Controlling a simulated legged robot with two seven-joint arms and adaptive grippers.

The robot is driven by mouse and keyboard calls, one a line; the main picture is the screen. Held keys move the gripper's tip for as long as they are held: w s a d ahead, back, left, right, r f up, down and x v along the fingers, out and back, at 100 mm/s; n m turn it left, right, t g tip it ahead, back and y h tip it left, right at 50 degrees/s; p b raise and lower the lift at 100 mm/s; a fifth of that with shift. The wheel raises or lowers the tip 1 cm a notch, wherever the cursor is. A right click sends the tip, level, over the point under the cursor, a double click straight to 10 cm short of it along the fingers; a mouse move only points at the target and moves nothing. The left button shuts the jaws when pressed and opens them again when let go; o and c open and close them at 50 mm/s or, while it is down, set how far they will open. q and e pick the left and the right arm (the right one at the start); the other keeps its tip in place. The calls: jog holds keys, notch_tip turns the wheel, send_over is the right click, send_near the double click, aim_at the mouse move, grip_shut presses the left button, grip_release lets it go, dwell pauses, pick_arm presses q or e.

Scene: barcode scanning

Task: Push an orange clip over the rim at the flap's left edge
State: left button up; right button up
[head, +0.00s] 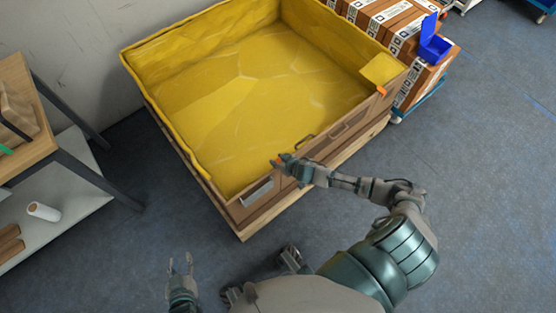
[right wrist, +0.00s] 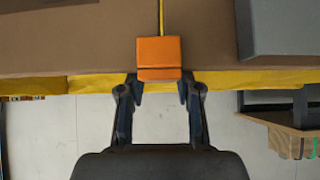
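The large brown crate (head: 328,150) has a yellow liner and a front flap. In the right wrist view an orange clip (right wrist: 158,58) lies across the crate's rim, in line with a thin yellow gap in the brown wall (right wrist: 75,40). My right gripper (head: 277,163) is at the front rim; in its wrist view the fingertips (right wrist: 160,84) close on the clip's two sides. A second orange clip (head: 381,91) sits at the right end of the front wall. My left gripper (head: 180,264) is open and empty, low over the floor.
Brown boxes (head: 395,22) with an open blue bin (head: 433,45) stand behind the crate's right side. A wooden-topped shelf (head: 30,120) with a white roll (head: 43,211) stands at the left. The floor (head: 480,190) at the right is clear.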

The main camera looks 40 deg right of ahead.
aim_at(277, 161)
jog(key=shift+o, duration=0.9)
jog(key=shift+s+a+f, duration=0.15)
jog(key=shift+s+f, duration=0.05)
jog(key=shift+f, duration=0.05)
pick_arm(q)
jog(key=shift+d, duration=0.1)
pick_arm(e)
jog(key=shift+f, duration=0.1)
